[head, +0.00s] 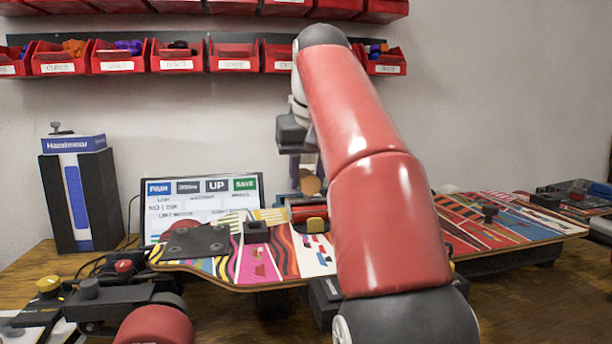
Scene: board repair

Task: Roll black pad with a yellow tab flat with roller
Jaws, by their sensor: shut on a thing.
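My gripper (308,178) points down over the middle of the patterned skateboard deck, partly hidden by my red arm. It is shut on what looks like the roller, whose round wooden end (311,186) shows at the fingers. A red cylinder (310,211), likely the roller's drum, lies just below, at the deck. A yellow tab (316,224) shows directly under it, beside my arm. The black pad itself is mostly hidden there, and I cannot tell whether the drum touches it.
The deck (225,275) spans the wooden table, with a black plate (198,241) and a small black block (256,232) on its left. A screen (200,205) and a blue-black box (82,195) stand behind. Red bins (178,58) hang on the wall.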

